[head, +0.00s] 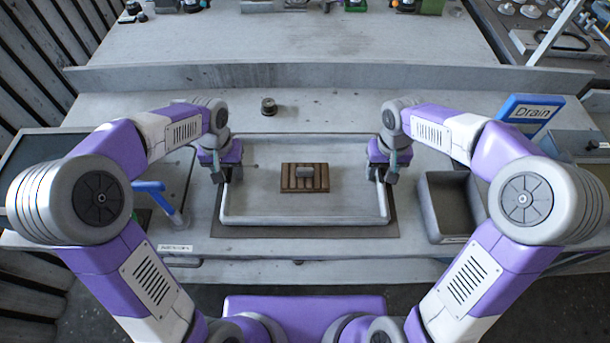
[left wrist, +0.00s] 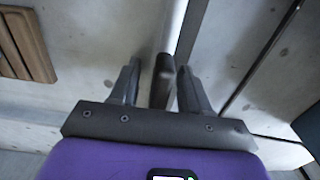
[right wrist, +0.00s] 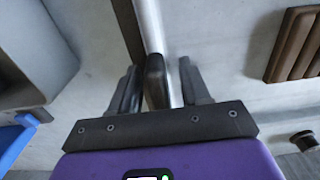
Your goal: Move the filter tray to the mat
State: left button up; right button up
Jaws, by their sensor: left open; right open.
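The filter tray (head: 305,221) is a wide, shallow, light grey tray with a raised rim, at the middle of the bench. A brown-grey mat (head: 300,232) shows along its front and lower sides; the rest is hidden. My left gripper (head: 218,176) is open at the tray's left rim. In the left wrist view its fingers (left wrist: 158,88) stand either side of a dark handle (left wrist: 163,75). My right gripper (head: 383,176) is open at the right rim. In the right wrist view its fingers (right wrist: 158,88) stand either side of another dark handle (right wrist: 155,75).
A brown slatted block (head: 290,186) with a grey piece on top lies inside the tray's outline. A grey bin (head: 430,218) and a blue Drain sign (head: 530,110) stand right. A blue-handled item (head: 150,187) is left. A small dark cylinder (head: 268,106) stands behind the tray.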

pick_arm(q)
jog(key=shift+c, duration=0.3)
pick_arm(e)
jog(key=shift+c, duration=0.3)
pick_arm(q)
grip_shut()
pick_arm(e)
grip_shut()
pick_arm(q)
jog(key=shift+r, duration=0.15)
pick_arm(e)
jog(key=shift+r, duration=0.15)
